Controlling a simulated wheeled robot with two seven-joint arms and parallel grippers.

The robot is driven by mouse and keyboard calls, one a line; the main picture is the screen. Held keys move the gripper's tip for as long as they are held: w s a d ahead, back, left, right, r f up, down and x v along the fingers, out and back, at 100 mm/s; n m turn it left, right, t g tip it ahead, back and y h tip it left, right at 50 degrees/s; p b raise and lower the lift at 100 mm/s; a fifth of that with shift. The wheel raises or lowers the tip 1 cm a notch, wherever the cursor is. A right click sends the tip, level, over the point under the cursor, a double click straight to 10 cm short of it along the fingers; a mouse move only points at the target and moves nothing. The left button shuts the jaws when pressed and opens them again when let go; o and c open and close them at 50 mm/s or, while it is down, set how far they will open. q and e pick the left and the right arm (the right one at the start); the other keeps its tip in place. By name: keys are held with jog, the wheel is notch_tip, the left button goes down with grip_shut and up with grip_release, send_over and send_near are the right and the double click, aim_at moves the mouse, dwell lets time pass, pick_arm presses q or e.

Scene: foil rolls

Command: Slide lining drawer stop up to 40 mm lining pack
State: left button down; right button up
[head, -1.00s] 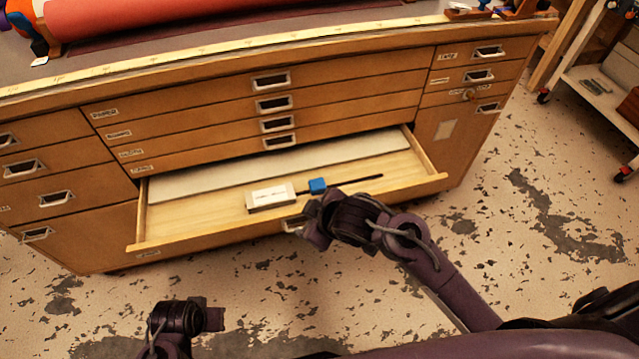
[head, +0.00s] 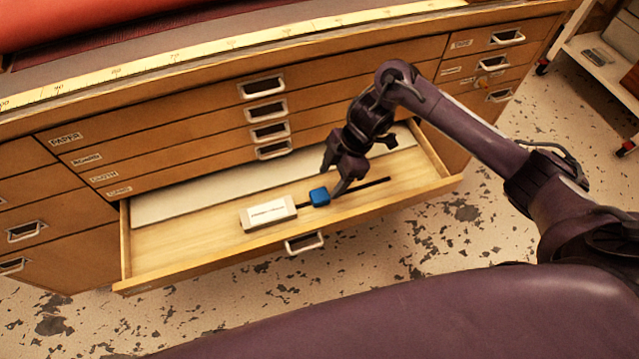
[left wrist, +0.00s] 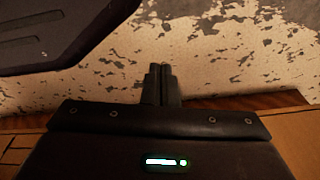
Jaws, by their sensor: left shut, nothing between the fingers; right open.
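The open drawer (head: 440,187) holds a pale lining pack (head: 268,213) with a white label. A blue drawer stop (head: 319,197) sits on a thin dark rail (head: 372,183) to the right of the pack, with a small gap between them. My right gripper (head: 335,182) is open, pointing down over the drawer just right of and above the stop; whether a finger touches it I cannot tell. My left gripper (left wrist: 160,80) is shut and empty above the floor in the left wrist view; it is out of the head view.
A pale sheet (head: 200,194) lies at the back of the drawer. Closed drawers with metal handles (head: 270,132) rise behind it. The cabinet top carries a yellow ruler strip (head: 150,68) and a red roll (head: 90,22). The speckled floor (head: 480,225) right of the drawer is clear.

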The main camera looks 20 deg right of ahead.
aim_at(321, 195)
pick_arm(q)
jog(key=shift+w+d+r+b, duration=0.25)
jog(key=shift+w+r+b, duration=0.05)
jog(key=shift+w+r, duration=0.35)
jog(key=shift+w+d+r+b, duration=0.25)
jog(key=shift+w+r, duration=0.4)
pick_arm(e)
jog(key=shift+x, duration=3.2)
jog(key=shift+c, duration=0.2)
